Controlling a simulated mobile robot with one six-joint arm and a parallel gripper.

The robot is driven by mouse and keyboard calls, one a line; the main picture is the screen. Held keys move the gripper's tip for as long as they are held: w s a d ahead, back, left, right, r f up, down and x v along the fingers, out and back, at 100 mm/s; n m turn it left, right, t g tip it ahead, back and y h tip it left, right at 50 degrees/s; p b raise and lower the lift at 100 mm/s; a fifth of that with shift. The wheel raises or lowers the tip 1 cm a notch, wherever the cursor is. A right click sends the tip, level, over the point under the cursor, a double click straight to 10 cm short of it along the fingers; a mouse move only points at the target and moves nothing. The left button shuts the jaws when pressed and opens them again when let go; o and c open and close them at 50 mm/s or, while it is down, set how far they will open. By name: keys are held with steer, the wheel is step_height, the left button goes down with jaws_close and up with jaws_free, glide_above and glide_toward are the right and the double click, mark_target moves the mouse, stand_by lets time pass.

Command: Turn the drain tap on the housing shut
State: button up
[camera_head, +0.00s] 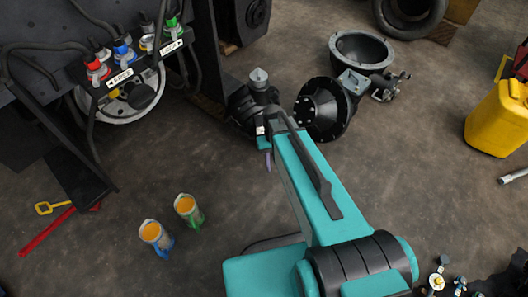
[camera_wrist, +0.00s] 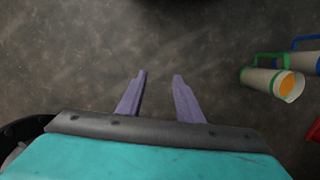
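A dark metal housing with a round bolted flange (camera_head: 322,108) lies on the floor right of my arm in the head view. A small grey fitting with a lever-like end (camera_head: 388,86) sticks out at its right side and looks like the drain tap. It is too small to tell which way its handle points. My gripper (camera_head: 268,161) hangs over the floor left of the housing, apart from it, partly hidden by my arm. In the wrist view my gripper's two purple fingers (camera_wrist: 156,82) are spread with nothing between them. The tap does not show there.
A bowl-shaped grey casting (camera_head: 362,48) stands behind the housing. Two jugs with orange contents (camera_head: 152,233) (camera_head: 186,207) stand at the lower left, near a red bar (camera_head: 47,232). A yellow canister (camera_head: 497,118) is at the right. Forklift hoses and connectors (camera_head: 123,50) are at the upper left.

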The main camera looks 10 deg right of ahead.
steer(key=w+r+t+b, duration=0.2)
steer(key=w+r+b, duration=0.2)
steer(key=w+b, duration=1.1)
steer(key=shift+w+r+t, duration=0.15)
steer(key=shift+w+t, duration=0.15)
steer(key=shift+w, duration=0.45)
step_height(320, 180, down, 14)
steer(key=b, duration=0.6)
